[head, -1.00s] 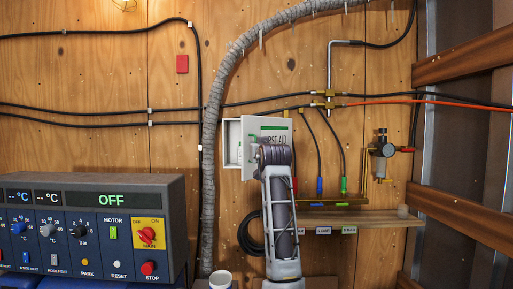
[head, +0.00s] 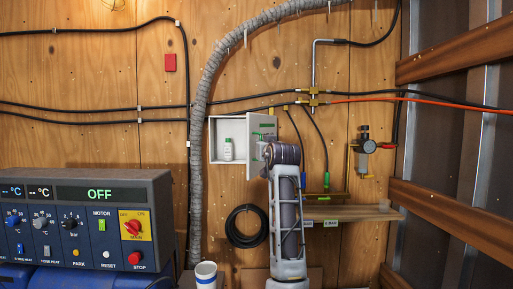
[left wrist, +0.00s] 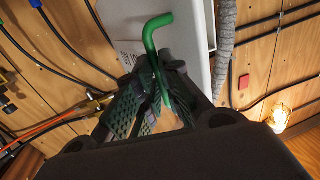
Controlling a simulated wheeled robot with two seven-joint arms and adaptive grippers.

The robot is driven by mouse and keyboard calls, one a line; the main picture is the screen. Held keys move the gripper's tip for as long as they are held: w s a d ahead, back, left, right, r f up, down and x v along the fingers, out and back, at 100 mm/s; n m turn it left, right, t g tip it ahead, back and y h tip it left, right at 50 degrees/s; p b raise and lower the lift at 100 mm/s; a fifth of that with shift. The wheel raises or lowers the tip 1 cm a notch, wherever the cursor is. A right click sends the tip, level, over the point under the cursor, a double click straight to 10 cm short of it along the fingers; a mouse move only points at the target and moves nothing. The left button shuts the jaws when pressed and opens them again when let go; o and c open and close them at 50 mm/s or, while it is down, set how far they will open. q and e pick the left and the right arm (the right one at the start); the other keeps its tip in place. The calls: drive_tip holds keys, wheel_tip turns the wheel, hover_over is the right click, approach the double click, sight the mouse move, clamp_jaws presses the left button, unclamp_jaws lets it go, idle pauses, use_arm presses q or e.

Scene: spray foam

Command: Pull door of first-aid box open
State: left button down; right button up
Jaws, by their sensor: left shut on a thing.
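The white first-aid box (head: 213,153) hangs on the wooden wall in the head view. Its door (head: 253,165) stands ajar, swung out to the right, and the left part of the inside shows. A white bottle with green marks (head: 228,150) stands inside. My left arm covers much of the door and hides the gripper there. In the left wrist view, my left gripper (left wrist: 153,90) is shut on the green door handle (left wrist: 152,32), whose bent end sticks out above the fingers. The white door face (left wrist: 195,45) lies behind it. My right gripper is not in view.
A grey control panel (head: 85,215) stands at the lower left. A ribbed grey hose (head: 196,180) runs just left of the box. A shelf (head: 350,212) and a pressure regulator (head: 368,146) are to the right. A white cup (head: 205,272) stands below.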

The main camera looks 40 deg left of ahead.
use_arm(q)
drive_tip(key=w+d, duration=0.3)
drive_tip(key=d, duration=0.2)
drive_tip(key=shift+r+p, duration=0.3)
drive_tip(key=shift+p, duration=0.1)
drive_tip(key=c, duration=1.9)
unclamp_jaws()
drive_tip(key=o, duration=0.3)
drive_tip(key=shift+w+a+f, duration=0.15)
drive_tip(key=shift+w+f, duration=0.1)
drive_tip(key=shift+o, duration=0.2)
drive_tip(key=v, duration=1.2)
drive_tip(key=shift+s, duration=0.1)
